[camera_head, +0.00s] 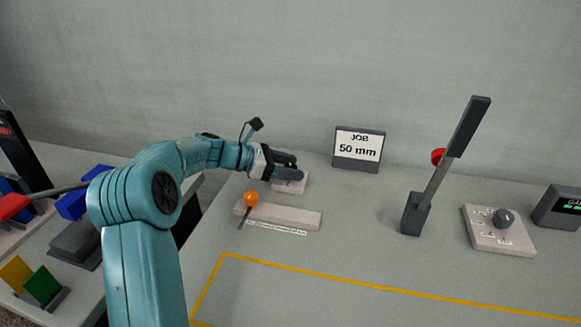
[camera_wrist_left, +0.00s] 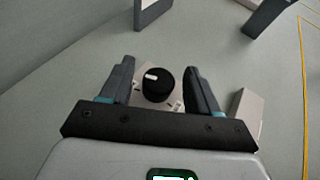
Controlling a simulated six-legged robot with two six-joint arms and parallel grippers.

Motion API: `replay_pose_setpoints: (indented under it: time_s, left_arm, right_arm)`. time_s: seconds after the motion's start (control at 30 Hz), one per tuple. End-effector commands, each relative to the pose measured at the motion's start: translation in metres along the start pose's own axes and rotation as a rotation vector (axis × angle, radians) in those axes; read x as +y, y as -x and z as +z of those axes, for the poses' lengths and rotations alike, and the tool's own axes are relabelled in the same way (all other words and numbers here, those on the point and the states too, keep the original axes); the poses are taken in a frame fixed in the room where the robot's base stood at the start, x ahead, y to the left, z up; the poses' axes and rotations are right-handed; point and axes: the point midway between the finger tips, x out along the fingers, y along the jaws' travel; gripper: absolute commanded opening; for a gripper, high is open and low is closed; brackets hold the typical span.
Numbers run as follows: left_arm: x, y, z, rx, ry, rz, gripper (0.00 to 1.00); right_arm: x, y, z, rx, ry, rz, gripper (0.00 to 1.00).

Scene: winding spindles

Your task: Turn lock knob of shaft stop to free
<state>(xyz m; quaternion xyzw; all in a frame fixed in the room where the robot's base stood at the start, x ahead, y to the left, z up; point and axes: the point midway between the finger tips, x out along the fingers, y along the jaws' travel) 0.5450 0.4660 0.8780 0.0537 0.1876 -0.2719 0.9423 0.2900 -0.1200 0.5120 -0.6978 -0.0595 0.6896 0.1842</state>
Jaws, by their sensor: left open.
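The lock knob (camera_wrist_left: 158,86) is round and black with a white pointer mark, in the left wrist view. It stands on a pale base (camera_wrist_left: 141,99), which also shows in the head view (camera_head: 292,186). My left gripper (camera_wrist_left: 158,80) is open, with one finger on each side of the knob; I cannot tell whether they touch it. In the head view my left gripper (camera_head: 290,166) is over the base and hides the knob. My right gripper is in neither view.
A pale bar with an orange-knobbed lever (camera_head: 250,199) lies just in front. The "JOB 50 mm" sign (camera_head: 358,150) stands behind to the right. A dark upright lever (camera_head: 446,165) and a dial box (camera_head: 497,233) are further right. The table between is clear.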

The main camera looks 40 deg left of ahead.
Motion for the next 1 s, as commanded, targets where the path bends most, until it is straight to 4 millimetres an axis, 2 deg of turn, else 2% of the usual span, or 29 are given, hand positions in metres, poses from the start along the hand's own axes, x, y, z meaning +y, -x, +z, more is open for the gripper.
replay_pose_setpoints:
  time_s: [0.33,0.4,0.5,0.77,1.0]
  left_arm:
    - [0.002,-0.006,0.0,0.0,0.0,0.001,0.61]
    - [0.002,-0.006,0.0,0.0,0.0,0.001,0.39]
    - [0.001,-0.005,0.0,0.0,0.0,0.001,0.1]
    - [0.001,-0.006,-0.001,0.0,0.006,0.014,0.1]
    - [0.0,-0.007,-0.004,-0.001,0.043,0.111,0.1]
  right_arm:
    - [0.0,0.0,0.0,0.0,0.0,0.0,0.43]
    - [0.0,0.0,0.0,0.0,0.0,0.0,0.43]
    - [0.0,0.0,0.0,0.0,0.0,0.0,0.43]
    - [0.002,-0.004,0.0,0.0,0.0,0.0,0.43]
    - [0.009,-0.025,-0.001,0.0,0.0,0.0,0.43]
